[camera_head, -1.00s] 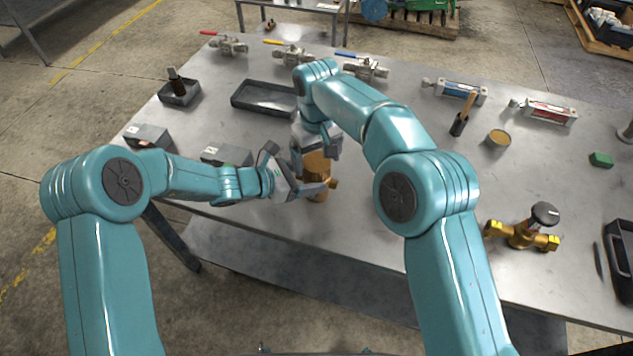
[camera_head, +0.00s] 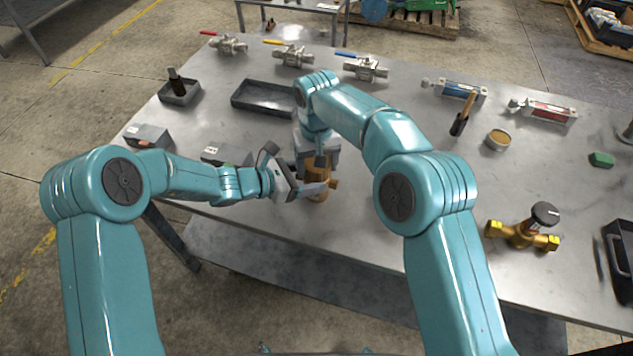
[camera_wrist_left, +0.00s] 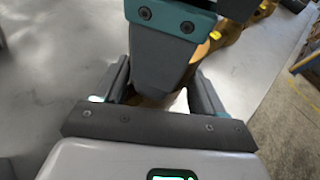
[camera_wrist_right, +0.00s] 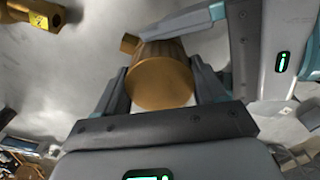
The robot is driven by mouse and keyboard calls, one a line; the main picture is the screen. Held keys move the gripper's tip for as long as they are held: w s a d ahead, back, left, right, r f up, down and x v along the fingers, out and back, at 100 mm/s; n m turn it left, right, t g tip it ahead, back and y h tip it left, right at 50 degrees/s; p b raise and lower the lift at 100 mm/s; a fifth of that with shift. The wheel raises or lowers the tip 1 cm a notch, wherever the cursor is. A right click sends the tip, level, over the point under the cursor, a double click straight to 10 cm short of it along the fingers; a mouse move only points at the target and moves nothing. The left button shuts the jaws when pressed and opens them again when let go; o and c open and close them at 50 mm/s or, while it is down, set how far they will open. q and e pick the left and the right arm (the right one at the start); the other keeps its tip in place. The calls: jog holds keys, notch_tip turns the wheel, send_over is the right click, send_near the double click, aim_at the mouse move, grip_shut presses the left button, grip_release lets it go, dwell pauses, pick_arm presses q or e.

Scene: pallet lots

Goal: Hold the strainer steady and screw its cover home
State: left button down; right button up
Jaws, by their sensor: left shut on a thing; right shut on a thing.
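The brass strainer (camera_head: 319,197) stands near the table's front edge in the head view, with a short side port toward the right. My left gripper (camera_head: 312,190) comes in from the left and is shut on its body. My right gripper (camera_head: 318,163) is above, pointing down, shut on the brass cover. The cover's round face (camera_wrist_right: 160,85) shows between the fingers in the right wrist view, with ribbed sides behind it. In the left wrist view, my right gripper hides most of the brass. The joint between cover and body is hidden, so any gap cannot be told.
Grey boxes (camera_head: 226,154) lie behind my left forearm. An empty dark tray (camera_head: 263,97) and several lever valves (camera_head: 366,68) are farther back. Bare table lies between the strainer and the brass valve.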

jog(key=shift+m, duration=0.6)
jog(key=o, duration=1.2)
jog(key=shift+c, duration=0.2)
jog(key=shift+r, duration=2.25)
